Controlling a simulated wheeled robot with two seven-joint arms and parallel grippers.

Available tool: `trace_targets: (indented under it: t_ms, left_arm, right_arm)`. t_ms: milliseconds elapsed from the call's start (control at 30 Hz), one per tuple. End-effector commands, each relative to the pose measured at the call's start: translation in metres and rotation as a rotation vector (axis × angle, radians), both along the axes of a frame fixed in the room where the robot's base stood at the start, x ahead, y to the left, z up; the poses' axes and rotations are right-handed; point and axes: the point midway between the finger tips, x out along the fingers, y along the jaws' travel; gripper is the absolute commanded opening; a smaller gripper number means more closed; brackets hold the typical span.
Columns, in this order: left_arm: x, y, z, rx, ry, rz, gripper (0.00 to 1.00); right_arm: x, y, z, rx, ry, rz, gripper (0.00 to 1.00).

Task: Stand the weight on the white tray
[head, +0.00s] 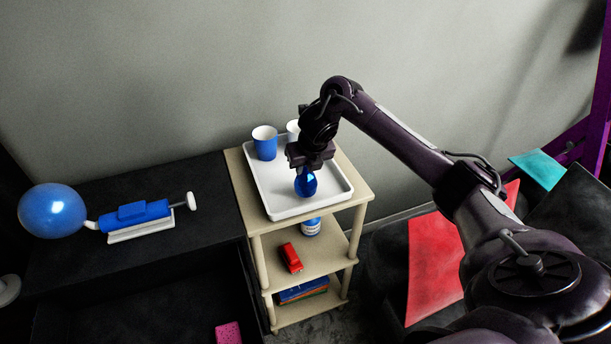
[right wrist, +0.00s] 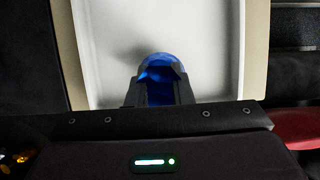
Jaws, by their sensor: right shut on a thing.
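The white tray (head: 334,202) lies on the top shelf of a beige shelf unit; it also shows in the right wrist view (right wrist: 205,40). My right gripper (head: 309,168) points down over the tray and is shut on the shiny blue weight (head: 306,183). The weight also shows between the fingers in the right wrist view (right wrist: 160,75). Its lower end appears over the tray's floor near the middle; I cannot tell whether it touches. The fingers hide part of the weight. My left gripper is not in view.
A blue cup (head: 265,145) and a white cup (head: 292,130) stand at the tray's back. A blue pump with a balloon (head: 52,211) lies on the black surface at left. The tray's front is clear.

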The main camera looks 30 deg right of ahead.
Motion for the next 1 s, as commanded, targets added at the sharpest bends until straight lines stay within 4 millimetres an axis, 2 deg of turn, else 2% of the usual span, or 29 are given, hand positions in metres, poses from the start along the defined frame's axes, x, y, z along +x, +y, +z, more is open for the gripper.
trace_targets:
  t_ms: [133, 467, 500, 633, 1000]
  left_arm:
    - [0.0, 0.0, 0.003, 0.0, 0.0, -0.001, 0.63]
    - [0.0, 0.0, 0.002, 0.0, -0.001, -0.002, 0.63]
    - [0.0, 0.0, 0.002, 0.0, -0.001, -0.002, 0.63]
    - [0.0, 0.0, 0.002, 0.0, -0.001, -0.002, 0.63]
    - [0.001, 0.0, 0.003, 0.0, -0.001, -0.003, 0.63]
  right_arm:
    - [-0.001, 0.0, -0.017, 0.0, 0.002, -0.001, 0.0]
    - [0.0, 0.0, -0.021, -0.001, 0.0, 0.001, 0.0]
    - [0.0, 0.0, -0.02, -0.001, 0.0, 0.001, 0.24]
    - [0.0, 0.0, -0.02, -0.001, 0.001, 0.001, 0.41]
    - [-0.001, 0.0, -0.015, -0.001, -0.001, 0.001, 0.42]
